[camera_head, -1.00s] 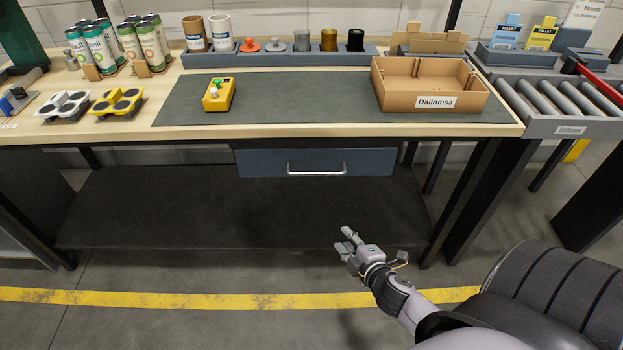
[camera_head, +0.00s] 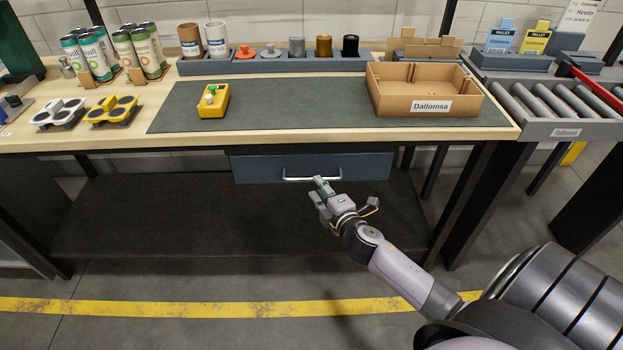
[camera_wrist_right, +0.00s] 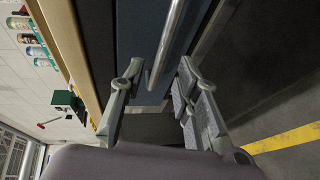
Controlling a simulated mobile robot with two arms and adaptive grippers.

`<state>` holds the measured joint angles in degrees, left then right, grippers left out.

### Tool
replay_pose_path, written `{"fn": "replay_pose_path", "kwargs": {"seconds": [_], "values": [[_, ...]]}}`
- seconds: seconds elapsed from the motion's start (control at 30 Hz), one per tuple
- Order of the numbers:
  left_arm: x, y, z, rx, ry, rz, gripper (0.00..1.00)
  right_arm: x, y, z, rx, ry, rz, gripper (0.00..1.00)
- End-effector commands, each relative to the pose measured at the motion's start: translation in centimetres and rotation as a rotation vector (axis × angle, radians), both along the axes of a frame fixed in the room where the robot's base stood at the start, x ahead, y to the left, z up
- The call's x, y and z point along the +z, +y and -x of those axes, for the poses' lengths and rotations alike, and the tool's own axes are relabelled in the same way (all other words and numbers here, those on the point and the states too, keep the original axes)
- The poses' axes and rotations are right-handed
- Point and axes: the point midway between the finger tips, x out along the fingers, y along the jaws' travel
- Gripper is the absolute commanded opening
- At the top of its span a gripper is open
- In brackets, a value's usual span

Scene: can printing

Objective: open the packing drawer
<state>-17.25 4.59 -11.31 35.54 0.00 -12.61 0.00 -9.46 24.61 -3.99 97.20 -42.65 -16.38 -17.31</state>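The packing drawer (camera_head: 262,169) is a blue-grey front under the wooden bench. It looks closed. Its silver bar handle (camera_head: 297,179) runs across the front, and its right end is close to my right gripper (camera_head: 320,190). In the right wrist view the drawer front (camera_wrist_right: 138,40) fills the upper middle, with the handle (camera_wrist_right: 168,45) reaching down between the spread fingers of my right gripper (camera_wrist_right: 151,92). The fingers are open, one on each side of the handle's end. I cannot tell whether they touch it. My left gripper is not in view.
On the bench mat (camera_head: 290,105) stand a yellow device (camera_head: 213,103) and an open cardboard box (camera_head: 425,90). A dark lower shelf (camera_head: 180,215) lies below the drawer. A roller conveyor (camera_head: 545,105) is at the right. The floor in front is clear.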

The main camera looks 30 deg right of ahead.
Motion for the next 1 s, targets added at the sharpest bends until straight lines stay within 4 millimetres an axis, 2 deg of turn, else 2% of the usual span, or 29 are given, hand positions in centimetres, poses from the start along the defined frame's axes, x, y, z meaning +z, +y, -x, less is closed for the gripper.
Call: {"fn": "replay_pose_path", "kwargs": {"seconds": [0.03,0.2,0.4,0.73,1.0], "values": [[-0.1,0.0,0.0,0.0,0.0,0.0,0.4,-0.1,-0.2,-1.1,0.0,-0.002,0.0,0.3],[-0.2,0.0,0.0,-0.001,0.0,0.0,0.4,-0.7,-0.6,-3.7,0.0,-0.001,0.0,0.3],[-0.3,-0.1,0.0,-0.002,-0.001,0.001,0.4,-1.1,-0.8,-5.3,0.001,0.0,0.0,0.3],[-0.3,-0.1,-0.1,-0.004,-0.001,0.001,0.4,-1.1,-0.8,-5.5,0.001,0.0,0.0,0.3],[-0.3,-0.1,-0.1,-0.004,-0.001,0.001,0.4,-1.1,-0.8,-5.5,0.001,0.0,0.0,0.12]]}}
